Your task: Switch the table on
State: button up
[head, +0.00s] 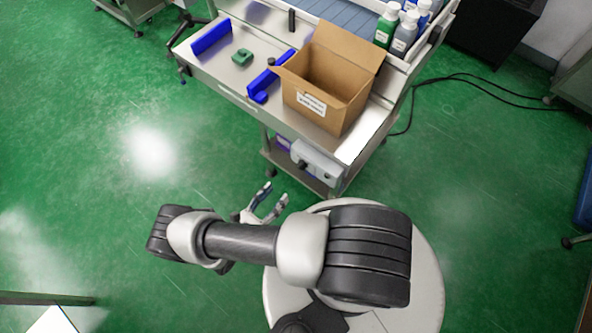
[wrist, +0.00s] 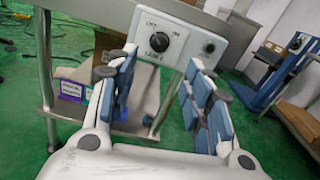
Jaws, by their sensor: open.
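The steel table (head: 355,148) stands in front of me, with its top at the upper middle of the head view. A grey control box (head: 318,160) hangs under its front edge. In the wrist view the control box (wrist: 178,40) carries a large black rotary knob (wrist: 160,42) with printed labels around it, too small to read surely, and a smaller dark button or knob (wrist: 208,47) to its right. My gripper (head: 273,193) is open and empty in front of the box and apart from it. In the wrist view its fingers (wrist: 158,75) point toward the box, with the large knob between and beyond them.
On the tabletop are an open cardboard box (head: 326,113), blue blocks (head: 212,37), a green part (head: 242,57) and bottles (head: 386,25). A purple-labelled box (wrist: 70,90) sits on the lower shelf. A black cable (head: 470,82) lies on the floor at right.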

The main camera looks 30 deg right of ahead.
aim_at(299, 168)
jog(key=b+x, duration=0.1)
jog(key=x, duration=1.1)
jog(key=c, duration=1.1)
